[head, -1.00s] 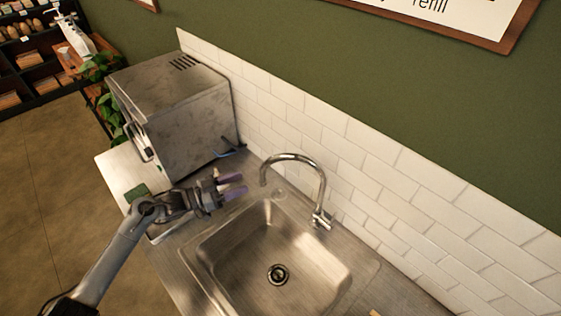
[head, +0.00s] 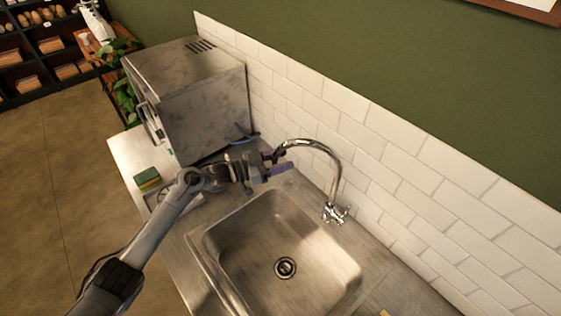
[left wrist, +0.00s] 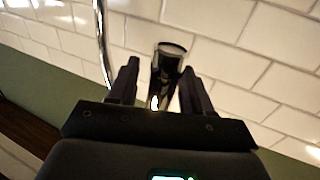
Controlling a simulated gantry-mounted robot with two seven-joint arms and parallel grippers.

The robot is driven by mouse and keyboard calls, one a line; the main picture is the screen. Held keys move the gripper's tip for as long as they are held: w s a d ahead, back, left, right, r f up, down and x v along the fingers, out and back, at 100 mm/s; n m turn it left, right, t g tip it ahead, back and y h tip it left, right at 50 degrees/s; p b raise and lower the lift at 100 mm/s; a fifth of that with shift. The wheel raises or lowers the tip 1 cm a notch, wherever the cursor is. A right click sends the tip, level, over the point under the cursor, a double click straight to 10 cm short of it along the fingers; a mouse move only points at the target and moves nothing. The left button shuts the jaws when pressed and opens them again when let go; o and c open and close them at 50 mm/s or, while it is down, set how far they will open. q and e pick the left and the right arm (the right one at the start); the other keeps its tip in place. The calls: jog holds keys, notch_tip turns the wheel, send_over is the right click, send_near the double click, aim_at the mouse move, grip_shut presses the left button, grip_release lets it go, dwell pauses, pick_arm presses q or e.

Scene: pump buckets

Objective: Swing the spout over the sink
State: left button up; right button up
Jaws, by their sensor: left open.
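The chrome faucet spout (head: 329,154) arches up from its base (head: 336,212) at the back edge of the sink and curves left. Its free end is at my left gripper (head: 283,162), by the back left of the sink (head: 226,217). In the left wrist view the dark, shiny spout end (left wrist: 167,66) stands between the two open fingers (left wrist: 158,88), with gaps at both sides. The spout's pipe (left wrist: 103,45) also runs up at the left there. The very tip is partly hidden in the head view. My right gripper is out of view.
A metal box-shaped appliance (head: 205,105) stands on the counter at the left. A green and yellow sponge (head: 147,179) lies near the front left counter edge. White wall tiles (head: 400,155) rise close behind the faucet. The basin is empty, with a drain (head: 285,267).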

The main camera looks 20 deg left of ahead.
pick_arm(q)
grip_shut()
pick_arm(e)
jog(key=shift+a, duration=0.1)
